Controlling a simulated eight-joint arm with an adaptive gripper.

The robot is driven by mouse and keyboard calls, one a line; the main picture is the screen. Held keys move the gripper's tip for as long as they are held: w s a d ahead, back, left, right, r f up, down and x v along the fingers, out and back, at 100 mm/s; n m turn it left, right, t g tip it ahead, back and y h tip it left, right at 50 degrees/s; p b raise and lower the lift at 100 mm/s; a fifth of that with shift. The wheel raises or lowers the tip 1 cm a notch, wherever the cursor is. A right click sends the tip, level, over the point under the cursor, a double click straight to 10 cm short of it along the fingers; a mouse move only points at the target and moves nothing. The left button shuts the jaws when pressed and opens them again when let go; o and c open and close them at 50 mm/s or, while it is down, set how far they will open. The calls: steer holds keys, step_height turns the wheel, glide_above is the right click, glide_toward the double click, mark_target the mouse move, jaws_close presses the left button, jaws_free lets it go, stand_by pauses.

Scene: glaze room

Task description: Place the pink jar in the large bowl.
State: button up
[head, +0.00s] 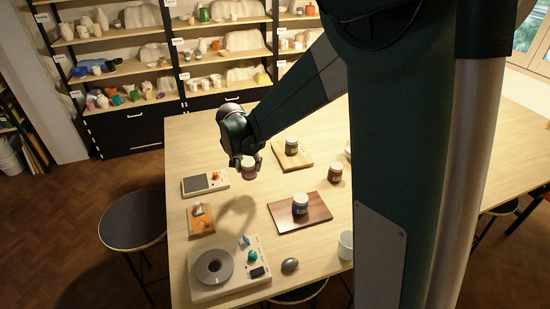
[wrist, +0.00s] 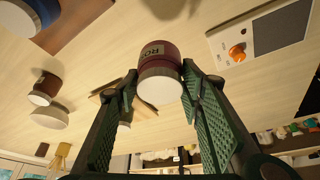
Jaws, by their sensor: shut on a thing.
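My gripper (head: 248,160) is shut on a dark pinkish-red jar (head: 249,172) with a pale lid, held above the table's left part. In the wrist view the jar (wrist: 158,52) sits between the fingers, its label partly readable as "RO" and its white lid toward the camera. A pale bowl (head: 347,150) shows only as a sliver beside my arm in the head view; the arm hides the rest. It seems to be the pale round vessel (wrist: 50,116) in the wrist view, near a brown-red jar.
A jar (head: 291,146) stands on a light board (head: 305,163); a blue-labelled jar (head: 300,204) stands on a dark board (head: 318,211). A brown-red jar (head: 335,173) stands near the bowl. A scale (head: 192,185), a wheel device (head: 242,285) and a pale cup (head: 345,245) are also on the table.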

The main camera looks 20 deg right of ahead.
steer(key=shift+d, duration=0.1)
steer(key=w+d+m+p, duration=0.1)
steer(key=w+d+m, duration=0.2)
steer(key=d, duration=2.4)
steer(key=w+d+r+m+g+h+p, duration=0.1)
steer(key=w+d+m, duration=0.1)
steer(key=d, duration=2.6)
steer(key=shift+w+d+m+g+h, duration=0.2)
steer(key=shift+w+m+g+h, duration=0.1)
steer(key=shift+w+m, duration=0.1)
step_height(320, 180, down, 6)
steer(key=shift+f, duration=0.2)
steer(key=shift+f, duration=1.8)
steer(key=shift+f, duration=0.1)
